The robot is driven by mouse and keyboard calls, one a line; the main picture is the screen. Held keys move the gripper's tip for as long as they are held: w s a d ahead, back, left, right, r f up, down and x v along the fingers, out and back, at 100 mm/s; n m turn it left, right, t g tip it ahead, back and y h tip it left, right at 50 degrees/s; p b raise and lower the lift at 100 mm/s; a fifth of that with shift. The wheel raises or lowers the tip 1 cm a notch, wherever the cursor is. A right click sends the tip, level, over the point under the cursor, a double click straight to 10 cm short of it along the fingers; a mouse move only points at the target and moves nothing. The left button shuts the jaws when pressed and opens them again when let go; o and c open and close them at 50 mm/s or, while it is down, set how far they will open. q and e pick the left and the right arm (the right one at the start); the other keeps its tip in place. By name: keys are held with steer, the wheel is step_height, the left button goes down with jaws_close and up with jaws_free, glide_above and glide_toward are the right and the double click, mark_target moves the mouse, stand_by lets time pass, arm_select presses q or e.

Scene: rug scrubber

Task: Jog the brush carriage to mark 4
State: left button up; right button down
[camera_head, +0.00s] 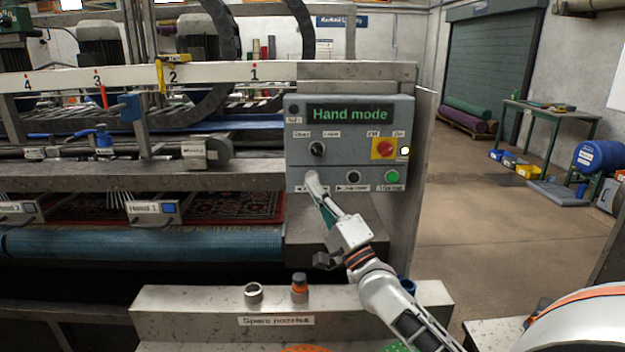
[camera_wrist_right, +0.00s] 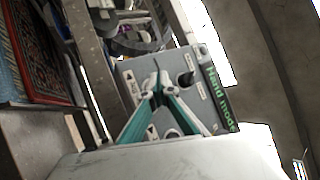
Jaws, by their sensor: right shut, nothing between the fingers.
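The control box (camera_head: 350,160) has a lit green display reading "Hand mode" (camera_head: 350,114). My right gripper (camera_head: 312,177) is shut and empty, its tips at the box's lower left, over the place above a left-arrow label. Whether they touch is unclear; any button there is hidden. A black button (camera_head: 353,177) with a right-arrow label sits to the right. In the wrist view the shut fingertips (camera_wrist_right: 158,80) are in front of the box (camera_wrist_right: 190,75). A white rail (camera_head: 215,72) carries marks 4 to 1, left to right. A yellow pointer (camera_head: 160,75) stands just left of mark 2. My left gripper is not in view.
The box also has a selector knob (camera_head: 317,149), a red switch on yellow (camera_head: 384,149) and a green button (camera_head: 392,177). A ledge (camera_head: 210,308) labelled for spare nozzles stands in front. A patterned rug (camera_head: 240,207) lies under the machine. The floor at right is open.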

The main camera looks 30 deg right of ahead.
steer(key=shift+w, duration=0.1)
stand_by(0.4)
steer(key=shift+w+d, duration=0.25)
steer(key=shift+w, duration=0.05)
steer(key=shift+w+d, duration=0.2)
steer(key=shift+w, duration=0.15)
stand_by(0.8)
steer(key=shift+s, duration=0.1)
stand_by(2.2)
steer(key=shift+s+a+p, duration=0.45)
steer(key=shift+s, duration=0.2)
